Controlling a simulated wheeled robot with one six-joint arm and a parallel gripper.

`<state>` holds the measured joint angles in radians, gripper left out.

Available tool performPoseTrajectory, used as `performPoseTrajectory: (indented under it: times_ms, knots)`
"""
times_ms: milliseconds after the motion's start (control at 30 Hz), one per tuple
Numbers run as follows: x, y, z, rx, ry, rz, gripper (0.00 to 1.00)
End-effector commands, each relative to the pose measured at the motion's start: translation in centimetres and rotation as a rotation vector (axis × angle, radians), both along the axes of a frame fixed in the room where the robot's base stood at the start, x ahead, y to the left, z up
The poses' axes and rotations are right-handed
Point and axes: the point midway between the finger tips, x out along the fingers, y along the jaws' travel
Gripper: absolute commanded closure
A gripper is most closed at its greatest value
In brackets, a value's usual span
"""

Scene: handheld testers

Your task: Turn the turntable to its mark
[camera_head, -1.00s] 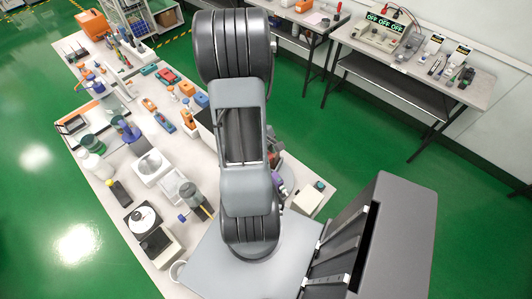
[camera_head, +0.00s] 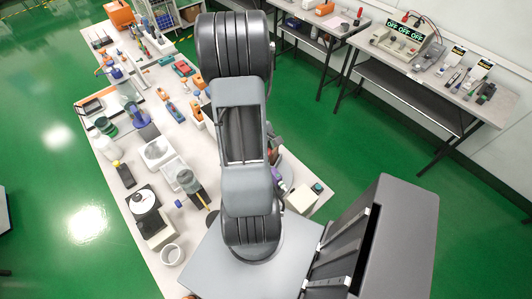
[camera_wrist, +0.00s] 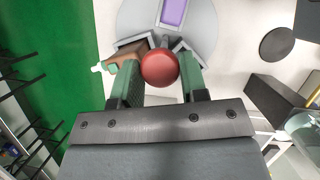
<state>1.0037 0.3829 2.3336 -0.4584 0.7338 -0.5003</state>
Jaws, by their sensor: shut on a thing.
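In the wrist view my gripper (camera_wrist: 160,78) is shut on a round red knob (camera_wrist: 160,67), with one green-padded finger on each side of it. The turntable (camera_wrist: 138,18) is the pale grey disc just beyond the fingertips, cut off by the top edge. A purple rectangular piece (camera_wrist: 173,12) and grey-walled holders with a brown block (camera_wrist: 127,54) are on it. In the head view my arm hides the gripper and most of the turntable; a grey strip of it (camera_head: 297,170) shows right of the arm. I cannot make out the mark.
In the wrist view a dark box (camera_wrist: 272,98), a black disc (camera_wrist: 277,45) and a clear jar (camera_wrist: 306,128) stand to the right. In the head view a white cup (camera_head: 172,254) and several instruments crowd the table left of my arm. Green floor lies left.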

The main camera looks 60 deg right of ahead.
Motion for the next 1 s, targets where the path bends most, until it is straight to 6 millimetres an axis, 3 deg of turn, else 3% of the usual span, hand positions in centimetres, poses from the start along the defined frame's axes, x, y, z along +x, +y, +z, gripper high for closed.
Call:
performPoseTrajectory:
  times_ms: [167, 400, 433, 667, 1000]
  knots:
    - [0.29, -0.15, 0.01, -0.002, 0.000, 0.123, 1.00]
    - [0.77, 0.15, 0.06, -0.002, 0.000, 0.146, 1.00]
    - [0.79, 0.15, 0.06, -0.002, 0.000, 0.146, 0.57]
    - [0.81, 0.21, 0.03, -0.001, 0.001, 0.147, 0.35]
    - [1.01, 0.15, 0.61, -0.003, 0.001, 0.144, 0.35]
